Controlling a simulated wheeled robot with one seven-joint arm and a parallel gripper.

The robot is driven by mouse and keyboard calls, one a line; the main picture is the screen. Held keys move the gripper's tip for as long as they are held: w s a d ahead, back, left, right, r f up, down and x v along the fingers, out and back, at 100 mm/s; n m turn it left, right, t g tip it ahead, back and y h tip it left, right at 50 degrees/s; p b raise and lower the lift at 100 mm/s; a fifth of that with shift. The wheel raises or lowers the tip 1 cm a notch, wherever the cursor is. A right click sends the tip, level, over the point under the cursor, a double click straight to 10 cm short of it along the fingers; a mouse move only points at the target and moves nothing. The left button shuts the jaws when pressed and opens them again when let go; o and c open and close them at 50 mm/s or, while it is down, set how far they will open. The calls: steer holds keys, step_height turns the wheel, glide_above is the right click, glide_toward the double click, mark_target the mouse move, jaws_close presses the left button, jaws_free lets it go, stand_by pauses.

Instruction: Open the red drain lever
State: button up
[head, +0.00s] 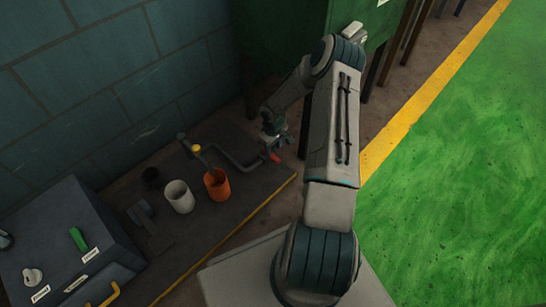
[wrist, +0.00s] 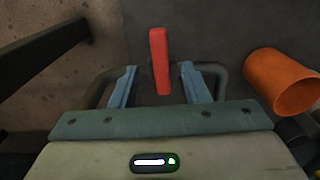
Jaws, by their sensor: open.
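The red drain lever (wrist: 160,62) shows in the wrist view as an upright red bar. Its lower end lies between the two fingers of my gripper (wrist: 158,85), with a gap on each side. My gripper is open and holds nothing. In the head view a small part of the red lever (head: 275,157) shows just below my gripper (head: 270,140), at the end of a grey pipe (head: 243,163). Most of the lever is hidden there by the gripper.
An orange cup (head: 217,185) and a white cup (head: 179,196) stand on the dark platform left of the lever. The orange cup (wrist: 283,82) is close to my right finger in the wrist view. A grey control box (head: 65,245) stands at lower left. The green floor at right is clear.

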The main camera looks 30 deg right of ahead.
mark_target(273, 156)
steer(key=shift+f+b, duration=0.6)
steer(key=shift+f, duration=1.4)
jaws_close()
